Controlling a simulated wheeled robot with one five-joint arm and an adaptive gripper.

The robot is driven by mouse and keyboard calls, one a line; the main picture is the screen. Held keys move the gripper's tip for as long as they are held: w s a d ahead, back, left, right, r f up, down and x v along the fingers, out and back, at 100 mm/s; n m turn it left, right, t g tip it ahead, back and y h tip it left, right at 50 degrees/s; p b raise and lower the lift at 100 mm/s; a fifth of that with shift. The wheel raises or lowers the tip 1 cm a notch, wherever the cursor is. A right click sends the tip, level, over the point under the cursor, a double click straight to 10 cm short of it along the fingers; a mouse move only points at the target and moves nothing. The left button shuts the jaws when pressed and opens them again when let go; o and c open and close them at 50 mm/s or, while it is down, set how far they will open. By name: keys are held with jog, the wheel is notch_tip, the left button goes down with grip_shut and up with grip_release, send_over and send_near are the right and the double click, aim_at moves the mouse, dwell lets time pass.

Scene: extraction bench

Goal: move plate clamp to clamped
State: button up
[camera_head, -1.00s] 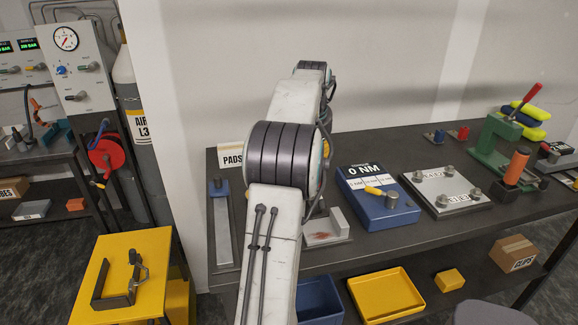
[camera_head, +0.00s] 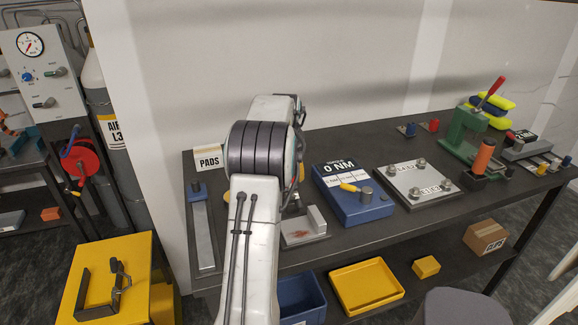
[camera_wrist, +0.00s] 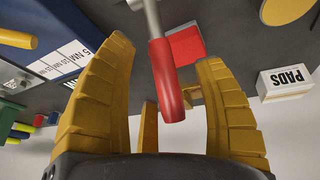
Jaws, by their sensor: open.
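The plate clamp shows in the wrist view as a red handle (camera_wrist: 167,80) on a pale metal shaft. The handle lies between the two yellow fingers of my open gripper (camera_wrist: 168,54), with space visible on both sides. In the head view the handle and my gripper are mostly hidden behind my own arm. A grey plate (camera_head: 300,238) with a reddish-brown mark and an upright metal block shows just right of my arm. Whether this plate belongs to the clamp cannot be told.
The blue 0 NM unit (camera_head: 352,210) stands right of my arm. The PADS box (camera_head: 208,158) is at the left. A bolted plate (camera_head: 418,200) and a green press (camera_head: 466,135) stand further right. Bins sit on the lower shelf, including a yellow tray (camera_head: 366,313).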

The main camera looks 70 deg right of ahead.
jog(key=shift+c, duration=0.5)
grip_shut()
jog(key=shift+w, duration=0.1)
